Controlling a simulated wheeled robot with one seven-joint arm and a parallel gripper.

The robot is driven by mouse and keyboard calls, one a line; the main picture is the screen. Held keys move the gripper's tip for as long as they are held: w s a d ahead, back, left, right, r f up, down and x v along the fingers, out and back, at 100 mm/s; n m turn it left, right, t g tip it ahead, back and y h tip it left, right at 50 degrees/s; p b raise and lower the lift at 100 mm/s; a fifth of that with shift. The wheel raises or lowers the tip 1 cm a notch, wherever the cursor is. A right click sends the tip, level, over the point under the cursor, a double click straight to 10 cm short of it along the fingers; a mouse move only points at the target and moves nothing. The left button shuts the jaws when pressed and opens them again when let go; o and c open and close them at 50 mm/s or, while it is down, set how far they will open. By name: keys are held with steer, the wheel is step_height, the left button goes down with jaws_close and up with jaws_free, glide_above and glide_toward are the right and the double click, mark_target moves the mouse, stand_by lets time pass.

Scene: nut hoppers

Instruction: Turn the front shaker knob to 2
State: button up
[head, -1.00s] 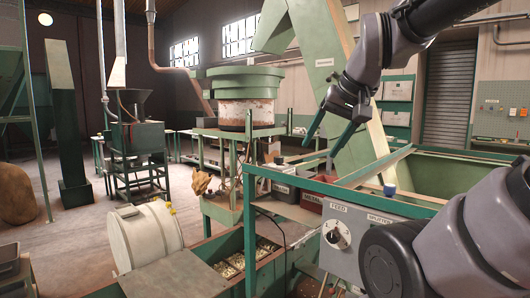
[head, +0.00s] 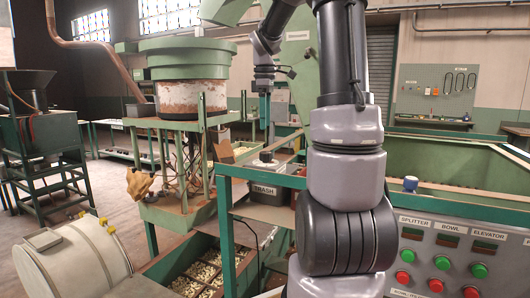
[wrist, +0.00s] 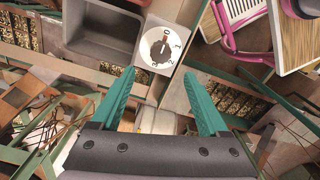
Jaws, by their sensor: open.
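A round dark knob (wrist: 160,46) sits on a white plate marked with 0, 1 and 2 in the wrist view. It lies just beyond my fingertips, near the middle between them. A reddish mark shows on its upper part, but its exact setting is too small to read surely. My gripper (wrist: 162,78) has two teal fingers spread wide with nothing between them. In the head view my gripper (head: 265,110) is small and far out, pointing down.
A grey bin (wrist: 104,36) lies left of the knob, and a pink tubular frame (wrist: 232,42) right of it. In the head view, a button panel (head: 455,262), a TRASH box (head: 270,183), a nut tray (head: 205,268) and a white drum (head: 72,265) stand around.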

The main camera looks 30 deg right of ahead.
mark_target(265, 152)
step_height(265, 152, down, 10)
steer(key=shift+f, duration=0.25)
stand_by(0.3)
jaws_close()
